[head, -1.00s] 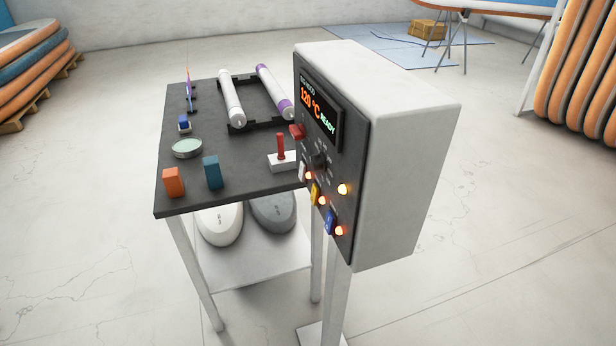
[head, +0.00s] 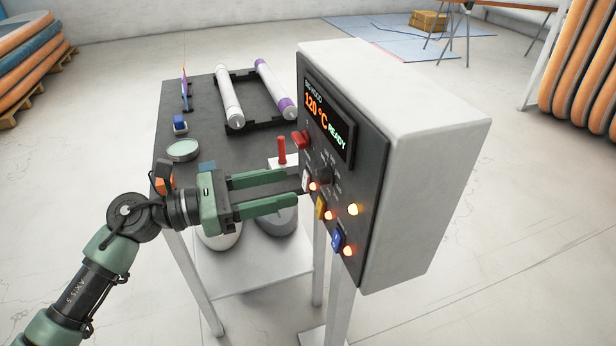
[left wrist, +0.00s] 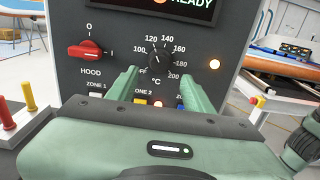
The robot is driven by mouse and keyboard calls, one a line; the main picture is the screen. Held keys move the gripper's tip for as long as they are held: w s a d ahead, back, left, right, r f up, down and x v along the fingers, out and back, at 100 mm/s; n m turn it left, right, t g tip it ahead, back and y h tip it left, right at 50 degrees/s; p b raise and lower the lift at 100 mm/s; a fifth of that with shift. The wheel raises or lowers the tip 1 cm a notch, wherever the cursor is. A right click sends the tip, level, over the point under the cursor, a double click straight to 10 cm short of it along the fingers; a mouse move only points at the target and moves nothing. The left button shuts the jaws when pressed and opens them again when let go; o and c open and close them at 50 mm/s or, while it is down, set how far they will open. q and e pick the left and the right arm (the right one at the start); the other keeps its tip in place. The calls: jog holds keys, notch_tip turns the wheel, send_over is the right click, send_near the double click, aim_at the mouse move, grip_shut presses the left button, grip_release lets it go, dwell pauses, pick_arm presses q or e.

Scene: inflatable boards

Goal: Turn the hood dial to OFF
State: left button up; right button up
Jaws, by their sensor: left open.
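The hood dial (head: 300,139) is a red knob high on the left of the control box's dark face. In the left wrist view the red dial (left wrist: 90,50) sits above the word HOOD, with 0 above it and I to its right. Its grip lies about level, in line with the I. My left gripper (head: 296,190) is open and empty, its two green fingers pointing at the panel below the dial. In the left wrist view the fingertips (left wrist: 160,80) are right of the red dial, around the lower part of the black temperature dial (left wrist: 158,59); contact cannot be told.
The control box (head: 430,130) stands on a post, its display reading 120 °C READY. White, yellow and blue switches with lit lamps sit below the dials. A dark table (head: 205,100) beside it holds rollers, a red lever (head: 282,150) and small items. Open floor lies around.

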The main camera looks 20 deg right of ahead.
aim_at(318, 178)
pick_arm(q)
jog(key=d+p, duration=0.1)
jog(key=d, duration=0.4)
jog(key=shift+w+d+r, duration=0.1)
jog(key=shift+d+r, duration=0.05)
jog(key=shift+d+p, duration=0.3)
jog(key=shift+d, duration=0.1)
grip_shut()
